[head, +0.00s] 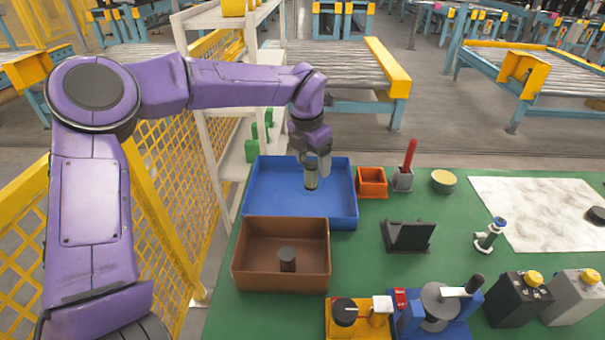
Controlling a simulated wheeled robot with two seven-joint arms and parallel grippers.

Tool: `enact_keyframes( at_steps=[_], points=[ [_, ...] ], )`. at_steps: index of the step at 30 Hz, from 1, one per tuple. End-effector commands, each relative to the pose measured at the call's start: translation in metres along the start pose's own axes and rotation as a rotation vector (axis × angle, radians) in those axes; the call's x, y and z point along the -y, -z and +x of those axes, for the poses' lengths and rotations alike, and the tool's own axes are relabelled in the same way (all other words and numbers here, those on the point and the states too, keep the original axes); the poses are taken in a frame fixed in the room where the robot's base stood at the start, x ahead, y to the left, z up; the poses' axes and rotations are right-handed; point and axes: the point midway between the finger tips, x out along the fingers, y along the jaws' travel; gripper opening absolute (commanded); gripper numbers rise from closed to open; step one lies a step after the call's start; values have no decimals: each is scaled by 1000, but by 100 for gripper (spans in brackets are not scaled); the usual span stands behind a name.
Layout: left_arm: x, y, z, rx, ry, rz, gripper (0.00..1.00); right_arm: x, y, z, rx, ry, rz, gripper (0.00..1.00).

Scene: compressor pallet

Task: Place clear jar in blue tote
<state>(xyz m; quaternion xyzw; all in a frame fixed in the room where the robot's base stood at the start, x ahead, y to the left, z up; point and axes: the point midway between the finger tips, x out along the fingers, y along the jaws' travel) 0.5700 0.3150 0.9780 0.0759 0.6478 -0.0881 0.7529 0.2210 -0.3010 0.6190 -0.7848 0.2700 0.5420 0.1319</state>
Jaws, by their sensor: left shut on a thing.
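The blue tote (275,193) stands at the back left of the green table. My left gripper (313,165) is over the tote, pointing down, and is shut on the clear jar (311,178). The jar is small, upright and greyish, and shows against the inside of the tote. I cannot tell whether its base touches the tote's floor. The gripper hides the jar's top in part. My right gripper is not in the head view.
A brown bin (247,257) holding a dark cylinder (287,260) sits in front of the tote. An orange box (372,182) and a grey holder (403,181) with a red handle stand to its right. A black stand (408,236) is nearer. A white shelf (208,130) rises behind left.

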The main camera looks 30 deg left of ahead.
Motion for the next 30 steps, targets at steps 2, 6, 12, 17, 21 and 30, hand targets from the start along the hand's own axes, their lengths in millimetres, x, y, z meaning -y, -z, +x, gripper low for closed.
enact_keyframes(
  at_steps=[2,6,12,17,21,30],
  points=[
    [-13,2,16,-5,1,0,26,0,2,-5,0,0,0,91],
    [-29,3,37,-3,2,1,26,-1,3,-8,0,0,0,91],
    [-42,6,60,-5,2,3,26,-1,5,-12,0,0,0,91],
    [-42,9,82,-3,1,3,26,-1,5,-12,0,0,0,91],
    [-41,9,83,-1,1,2,26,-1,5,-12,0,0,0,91],
    [-41,9,86,-2,1,2,96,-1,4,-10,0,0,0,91]
  ],
)
